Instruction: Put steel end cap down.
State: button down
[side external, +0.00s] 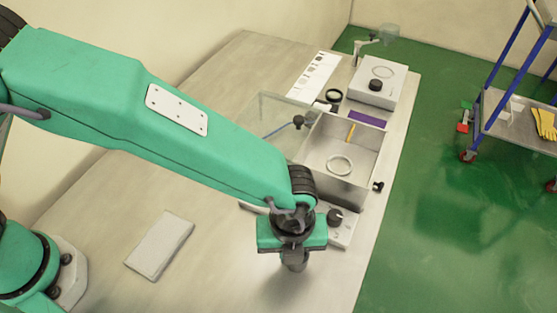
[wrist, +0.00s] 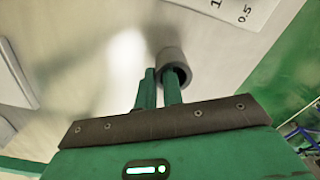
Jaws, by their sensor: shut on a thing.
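A grey, hollow cylindrical steel end cap (wrist: 172,57) is at the fingertips of my gripper (wrist: 159,80) in the wrist view. The green fingers are shut on it, one finger reaching into or against its open end; I cannot tell which. In the side external view my gripper (side external: 293,250) points down over the front right part of the table, and the small grey cap (side external: 294,264) shows below it. The cap seems to be held above the tabletop, but the gap is hard to judge.
A steel box (side external: 370,160) with a raised clear lid (side external: 272,112) holds a pale ring (side external: 339,165). A panel with a black knob (side external: 336,215) sits right behind my gripper. A white pad (side external: 160,245) lies left. The table (side external: 215,270) between is bare; its right edge is near.

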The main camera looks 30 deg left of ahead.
jog(key=shift+f, duration=0.15)
jog(key=c, duration=1.5)
grip_release()
jog(key=shift+c, duration=0.2)
notch_tip(320, 180, up, 12)
jog(key=shift+a+r, duration=0.1)
jog(key=shift+r, duration=0.1)
